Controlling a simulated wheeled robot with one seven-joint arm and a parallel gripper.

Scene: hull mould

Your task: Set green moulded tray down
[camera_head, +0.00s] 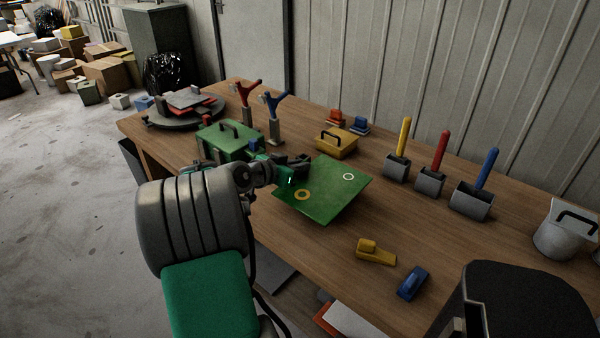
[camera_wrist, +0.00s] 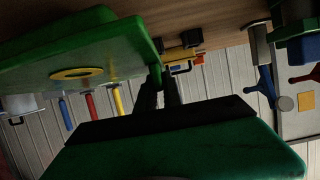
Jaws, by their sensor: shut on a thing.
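The green moulded tray (camera_head: 325,190) is a flat green panel with a yellow ring and a white ring on it. It shows over the front part of the wooden workbench (camera_head: 385,225), and I cannot tell from the head view whether it touches the top. My gripper (camera_head: 297,167) is shut on its back left edge. In the wrist view the tray (camera_wrist: 115,58) fills the upper left, with the yellow ring visible, and my gripper's dark fingers (camera_wrist: 161,92) meet its edge. The fingertips are partly hidden by the tray.
A green toolbox (camera_head: 228,140) stands left of the tray and a yellow box (camera_head: 337,142) behind it. Holders with yellow, red and blue handles (camera_head: 437,150) stand to the right. A yellow block (camera_head: 375,252) and a blue block (camera_head: 412,284) lie at the front right. Bare wood lies between.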

